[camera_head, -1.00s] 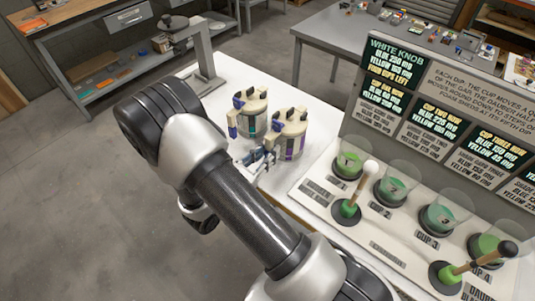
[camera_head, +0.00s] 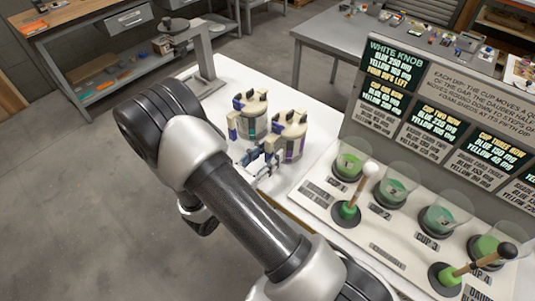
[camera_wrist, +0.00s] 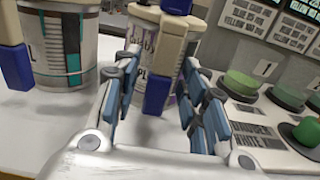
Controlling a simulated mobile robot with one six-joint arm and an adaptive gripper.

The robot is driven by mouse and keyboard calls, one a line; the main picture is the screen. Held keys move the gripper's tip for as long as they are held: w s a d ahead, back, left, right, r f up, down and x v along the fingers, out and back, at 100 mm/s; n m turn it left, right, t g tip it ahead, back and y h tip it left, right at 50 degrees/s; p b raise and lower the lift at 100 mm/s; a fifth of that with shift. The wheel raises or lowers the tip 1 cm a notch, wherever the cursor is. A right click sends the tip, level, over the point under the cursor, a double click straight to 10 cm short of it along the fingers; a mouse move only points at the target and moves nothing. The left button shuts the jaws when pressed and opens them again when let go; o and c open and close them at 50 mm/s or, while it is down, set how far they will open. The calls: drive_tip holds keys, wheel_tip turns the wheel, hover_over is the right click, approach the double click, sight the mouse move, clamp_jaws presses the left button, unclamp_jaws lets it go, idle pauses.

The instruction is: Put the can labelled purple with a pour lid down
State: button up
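The can with the purple marking (camera_head: 291,146) stands upright on the white table, with a cream pour lid and blue parts on top. In the wrist view this can (camera_wrist: 184,80) is straight ahead, its lettering partly hidden by a blue lid part. My gripper (camera_head: 260,158) is at its near left side. In the wrist view my gripper (camera_wrist: 160,112) has its blue-padded fingers spread, with a gap between them and the can beyond; I see no finger pressing on it. A similar can with a teal marking (camera_head: 248,127) stands to its left and shows in the wrist view (camera_wrist: 72,50).
A cup panel (camera_head: 350,215) with several green cups, a white-knobbed dauber (camera_head: 370,168) and a black-knobbed one (camera_head: 508,250) lies to the right. A sign board (camera_head: 440,100) stands behind it. A grey stand (camera_head: 204,65) is at the table's far left. White table (camera_head: 232,75) is bare behind the cans.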

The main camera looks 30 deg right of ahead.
drive_tip(key=p+v, duration=0.2)
drive_tip(key=v, duration=1)
drive_tip(key=s+d+r+m+g+y, duration=0.5)
drive_tip(key=s+r+m+g+y, duration=0.4)
drive_tip(key=r+m, duration=0.35)
drive_tip(key=s+a+r+m+t+y, duration=0.6)
drive_tip(key=r+m+t+y, duration=0.1)
drive_tip(key=r+m+y, duration=0.1)
drive_tip(key=shift+s+r+m+t, duration=0.25)
drive_tip(key=shift+r+m+t, duration=0.05)
drive_tip(key=shift+m, duration=0.45)
